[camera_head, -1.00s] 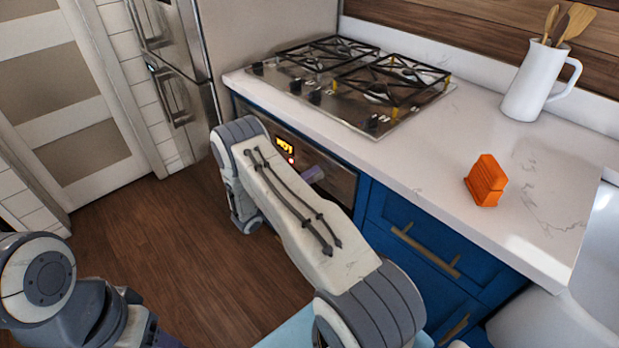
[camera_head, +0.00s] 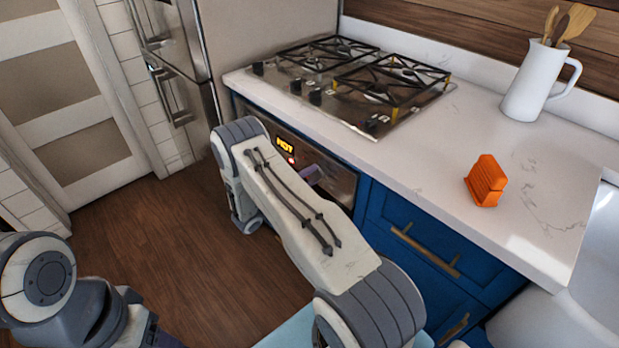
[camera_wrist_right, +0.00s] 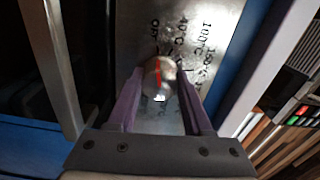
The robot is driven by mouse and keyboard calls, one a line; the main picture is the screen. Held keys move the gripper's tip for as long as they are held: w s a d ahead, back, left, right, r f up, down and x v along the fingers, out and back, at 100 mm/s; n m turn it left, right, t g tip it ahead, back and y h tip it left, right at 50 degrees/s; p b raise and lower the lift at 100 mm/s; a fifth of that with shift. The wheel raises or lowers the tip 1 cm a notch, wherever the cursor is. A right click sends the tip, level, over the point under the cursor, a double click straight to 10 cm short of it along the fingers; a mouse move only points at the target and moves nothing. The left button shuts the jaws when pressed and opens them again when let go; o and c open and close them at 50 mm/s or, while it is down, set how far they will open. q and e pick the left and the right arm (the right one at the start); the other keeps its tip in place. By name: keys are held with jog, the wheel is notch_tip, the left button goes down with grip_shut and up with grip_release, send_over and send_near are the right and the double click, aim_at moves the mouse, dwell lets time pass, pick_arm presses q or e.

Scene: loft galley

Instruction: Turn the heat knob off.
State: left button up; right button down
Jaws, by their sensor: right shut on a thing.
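The heat knob (camera_wrist_right: 160,76) is a round metal knob with a red line on its face, in front of a steel panel. My right gripper (camera_wrist_right: 160,88) has its purple fingers on either side of the knob and is shut on it. The red line points roughly up in the wrist view, towards printed temperature marks; which mark exactly I cannot tell. In the head view the oven front (camera_head: 338,186) shows a lit orange HOT display (camera_head: 285,144) and a red light. My right arm hides the knob there. My left arm enters at lower left, its gripper out of view.
The white counter (camera_head: 430,170) holds a gas hob (camera_head: 350,82), an orange block-like object (camera_head: 486,181) and a white jug (camera_head: 532,80) with wooden utensils. Blue drawers (camera_head: 420,245) with bar handles stand right of the oven. A steel fridge stands left; the wooden floor is clear.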

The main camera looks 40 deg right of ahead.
jog(key=shift+a, duration=0.1)
jog(key=shift+c, duration=1.6)
grip_release()
jog(key=a+b, duration=0.1)
jog(key=a, duration=0.9)
jog(key=shift+s+a, duration=0.2)
jog(key=shift+s, duration=0.15)
